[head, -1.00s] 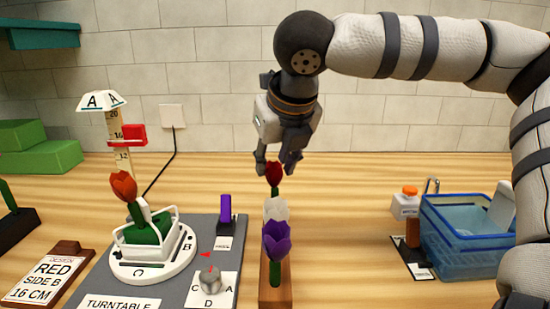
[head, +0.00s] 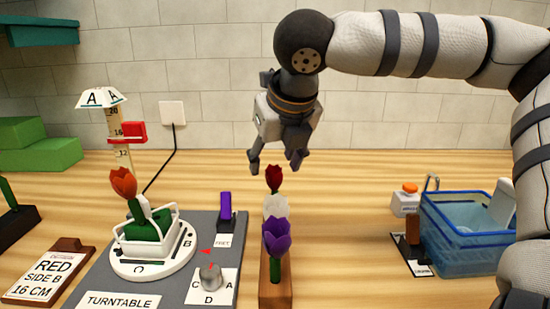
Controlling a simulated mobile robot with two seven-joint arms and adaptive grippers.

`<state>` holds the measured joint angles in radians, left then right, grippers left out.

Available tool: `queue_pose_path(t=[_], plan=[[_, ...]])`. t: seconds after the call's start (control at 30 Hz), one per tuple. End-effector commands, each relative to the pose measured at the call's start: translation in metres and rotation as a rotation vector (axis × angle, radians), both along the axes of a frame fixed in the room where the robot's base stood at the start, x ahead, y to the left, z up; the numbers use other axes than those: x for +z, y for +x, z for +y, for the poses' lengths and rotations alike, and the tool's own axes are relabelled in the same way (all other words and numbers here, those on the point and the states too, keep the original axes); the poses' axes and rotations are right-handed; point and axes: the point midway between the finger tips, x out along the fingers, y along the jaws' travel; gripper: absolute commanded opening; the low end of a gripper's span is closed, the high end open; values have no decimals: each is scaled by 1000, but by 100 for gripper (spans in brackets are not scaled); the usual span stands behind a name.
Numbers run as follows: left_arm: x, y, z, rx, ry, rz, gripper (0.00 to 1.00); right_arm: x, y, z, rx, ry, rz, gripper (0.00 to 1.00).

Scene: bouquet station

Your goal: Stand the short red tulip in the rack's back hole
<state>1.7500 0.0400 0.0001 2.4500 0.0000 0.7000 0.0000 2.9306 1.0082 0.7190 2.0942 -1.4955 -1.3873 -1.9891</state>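The dark red tulip (head: 274,179) stands upright at the back of the wooden rack (head: 276,297). A white tulip (head: 276,207) and a purple tulip (head: 276,238) stand in front of it in the same row. The holes and the red tulip's lower stem are hidden behind these blooms. My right gripper (head: 277,163) points down just above the red tulip, its fingers spread apart on either side of the bloom's top, holding nothing. My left gripper is out of view.
Left of the rack, a turntable (head: 128,267) carries a white basket with an orange-red tulip (head: 123,183). A height gauge (head: 122,157) stands behind it. A card (head: 50,277) reads "RED SIDE B 16 CM".

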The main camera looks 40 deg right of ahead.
Motion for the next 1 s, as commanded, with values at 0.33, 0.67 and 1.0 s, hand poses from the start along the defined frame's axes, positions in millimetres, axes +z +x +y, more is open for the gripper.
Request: queue_pose_path(t=[0.33, 0.67, 1.0], plan=[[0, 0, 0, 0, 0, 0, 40, 0, 0, 0, 0, 0, 0, 51], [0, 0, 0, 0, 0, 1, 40, 6, -3, 2, 1, 1, -1, 51], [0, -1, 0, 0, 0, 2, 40, 22, -12, 6, -1, 0, -1, 51]])
